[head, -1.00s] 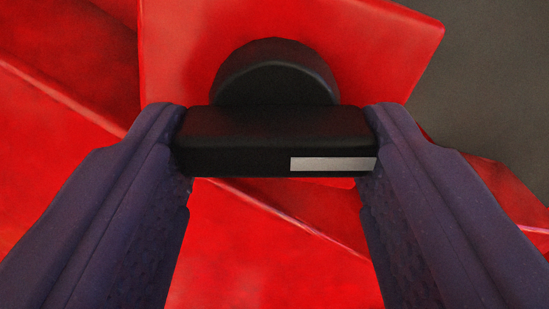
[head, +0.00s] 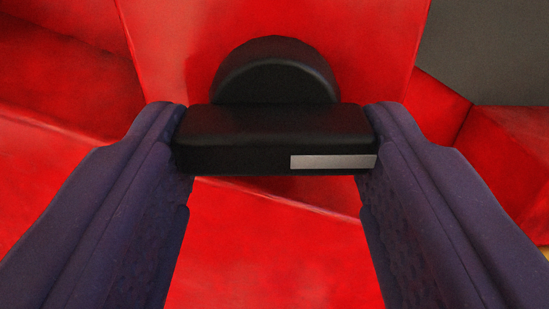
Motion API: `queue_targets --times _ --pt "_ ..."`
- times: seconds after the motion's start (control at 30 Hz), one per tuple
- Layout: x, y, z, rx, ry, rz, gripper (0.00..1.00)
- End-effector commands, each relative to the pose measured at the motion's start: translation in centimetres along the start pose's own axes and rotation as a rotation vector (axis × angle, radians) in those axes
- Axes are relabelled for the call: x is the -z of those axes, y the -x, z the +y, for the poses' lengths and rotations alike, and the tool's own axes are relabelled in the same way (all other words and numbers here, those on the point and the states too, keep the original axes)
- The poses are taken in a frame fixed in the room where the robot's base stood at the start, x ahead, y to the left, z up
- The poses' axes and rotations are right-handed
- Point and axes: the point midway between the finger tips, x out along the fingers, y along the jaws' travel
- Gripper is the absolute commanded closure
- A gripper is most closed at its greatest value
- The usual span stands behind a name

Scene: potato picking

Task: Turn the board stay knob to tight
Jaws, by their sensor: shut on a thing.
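The board stay knob (head: 270,124) is black, with a wide bar in front and a round hub (head: 276,76) behind it. A pale grey stripe (head: 333,161) marks the right part of the bar's near face. My gripper (head: 275,140) is shut on the bar, with one dark purple finger at each end. The hub sits against a red panel (head: 180,50). Where the hub meets the panel is partly hidden by the bar.
Red sheet-metal surfaces (head: 270,250) with bent edges lie below, left and right of the knob. A dark grey area (head: 495,50) shows at the upper right, beyond the red panel.

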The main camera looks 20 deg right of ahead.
Motion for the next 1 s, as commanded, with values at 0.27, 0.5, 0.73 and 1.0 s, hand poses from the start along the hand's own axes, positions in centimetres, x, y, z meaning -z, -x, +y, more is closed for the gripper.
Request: queue_targets --times 0.27,0.5,0.73,1.0 --pt "-0.2 -0.1 0.0 0.0 0.0 -0.005 0.18" --pt "-0.2 0.5 0.0 0.001 0.0 -0.002 0.18" --pt "-0.4 4.6 -0.1 0.004 -0.001 -0.001 0.18" --pt "-0.3 7.7 -0.1 0.001 0.0 -0.005 0.18"
